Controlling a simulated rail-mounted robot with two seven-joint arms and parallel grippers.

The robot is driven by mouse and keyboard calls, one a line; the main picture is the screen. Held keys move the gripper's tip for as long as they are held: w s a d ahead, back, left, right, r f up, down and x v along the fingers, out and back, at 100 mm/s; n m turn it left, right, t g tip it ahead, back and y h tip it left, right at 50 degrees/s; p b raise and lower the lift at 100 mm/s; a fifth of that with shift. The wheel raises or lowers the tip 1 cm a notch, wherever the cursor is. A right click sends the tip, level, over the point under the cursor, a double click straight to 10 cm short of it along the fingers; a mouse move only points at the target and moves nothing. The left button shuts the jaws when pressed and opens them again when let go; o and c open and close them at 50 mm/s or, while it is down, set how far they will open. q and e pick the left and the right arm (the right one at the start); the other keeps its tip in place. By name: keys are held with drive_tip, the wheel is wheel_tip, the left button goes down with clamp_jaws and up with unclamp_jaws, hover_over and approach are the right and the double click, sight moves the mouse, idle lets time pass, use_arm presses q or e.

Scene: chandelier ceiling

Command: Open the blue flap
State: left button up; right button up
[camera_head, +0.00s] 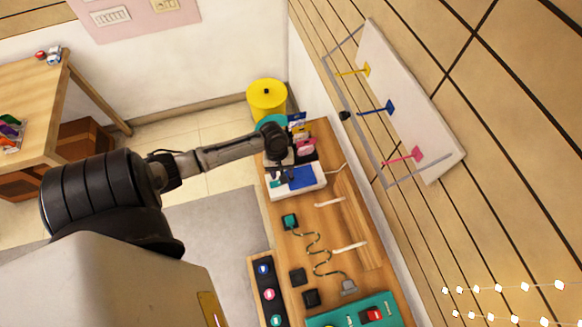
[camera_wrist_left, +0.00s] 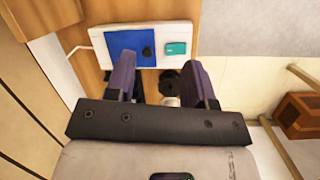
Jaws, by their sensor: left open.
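The blue flap (camera_head: 301,178) is a flat blue panel on a white box (camera_head: 312,192) on the wooden bench. My left gripper (camera_head: 280,172) is over the box near the flap's left side. In the left wrist view its two fingers (camera_wrist_left: 160,66) are apart with nothing between them. Whether a finger touches the flap cannot be told. My right gripper is not in view.
Small coloured items (camera_head: 302,133) stand behind the box. A yellow bin (camera_head: 267,98) is on the floor. A white panel with coloured pegs (camera_head: 408,105) is on the right wall.

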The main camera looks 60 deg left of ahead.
use_arm(q)
drive_tip(key=w+a+f+n+h+b, duration=0.1)
drive_tip(key=w+a+f+n+b, duration=0.15)
drive_tip(key=a+n, duration=0.2)
drive_tip(key=w+a+f+n+b, duration=0.2)
drive_tip(key=a+n+b, duration=0.1)
drive_tip(key=a, duration=0.2)
drive_tip(key=t+b, duration=0.1)
drive_tip(key=b, duration=0.2)
approach(301, 176)
drive_tip(key=s+f, duration=0.1)
drive_tip(key=s+d+f, duration=0.1)
drive_tip(key=f, duration=0.1)
drive_tip(key=s+d+f, duration=0.1)
drive_tip(key=s, duration=0.1)
drive_tip(key=shift+f, duration=0.2)
drive_tip(key=shift+w+d+f, duration=0.1)
drive_tip(key=shift+d+f, duration=0.15)
drive_tip(key=shift+f, duration=0.4)
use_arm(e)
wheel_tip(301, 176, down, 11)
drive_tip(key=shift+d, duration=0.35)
use_arm(q)
clamp_jaws()
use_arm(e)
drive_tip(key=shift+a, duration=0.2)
